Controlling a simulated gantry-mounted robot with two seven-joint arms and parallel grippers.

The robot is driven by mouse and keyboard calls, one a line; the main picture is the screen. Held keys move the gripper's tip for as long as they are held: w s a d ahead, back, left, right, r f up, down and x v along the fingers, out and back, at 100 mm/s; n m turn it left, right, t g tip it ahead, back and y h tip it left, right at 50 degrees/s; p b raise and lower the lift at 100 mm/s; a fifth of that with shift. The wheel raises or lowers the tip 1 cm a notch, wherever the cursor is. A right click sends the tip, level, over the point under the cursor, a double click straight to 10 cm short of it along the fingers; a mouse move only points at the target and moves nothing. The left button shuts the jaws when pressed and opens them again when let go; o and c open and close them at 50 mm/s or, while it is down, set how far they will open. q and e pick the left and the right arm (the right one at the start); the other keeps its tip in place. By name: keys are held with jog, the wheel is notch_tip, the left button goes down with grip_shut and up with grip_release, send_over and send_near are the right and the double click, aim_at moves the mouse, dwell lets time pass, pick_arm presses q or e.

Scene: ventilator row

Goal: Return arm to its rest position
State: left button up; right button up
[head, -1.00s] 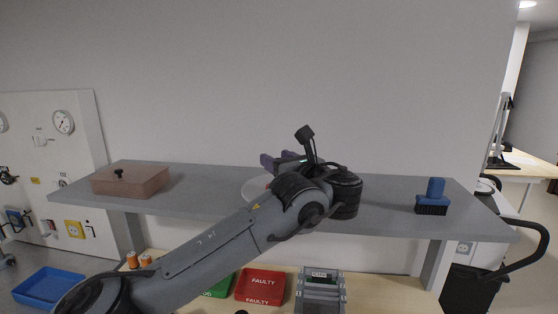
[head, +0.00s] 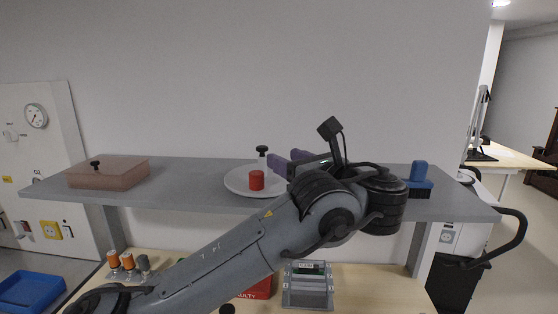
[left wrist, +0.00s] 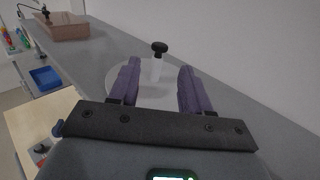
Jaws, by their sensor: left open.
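My left arm reaches in from the lower left in the head view. My left gripper (head: 284,159) has purple fingers, is open and points over the grey shelf (head: 210,172), at the right edge of a white plate (head: 238,184). A red cylinder (head: 257,181) and a white piece with a black knob (head: 262,152) are at the plate. The gripper appears empty. My right gripper does not show.
Below, a workbench (head: 375,287) holds a grey device (head: 308,287), a partly hidden red bin (head: 258,289) and several small cylinders (head: 127,261).

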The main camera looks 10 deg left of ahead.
pick_arm(q)
jog(key=shift+s+d, duration=0.25)
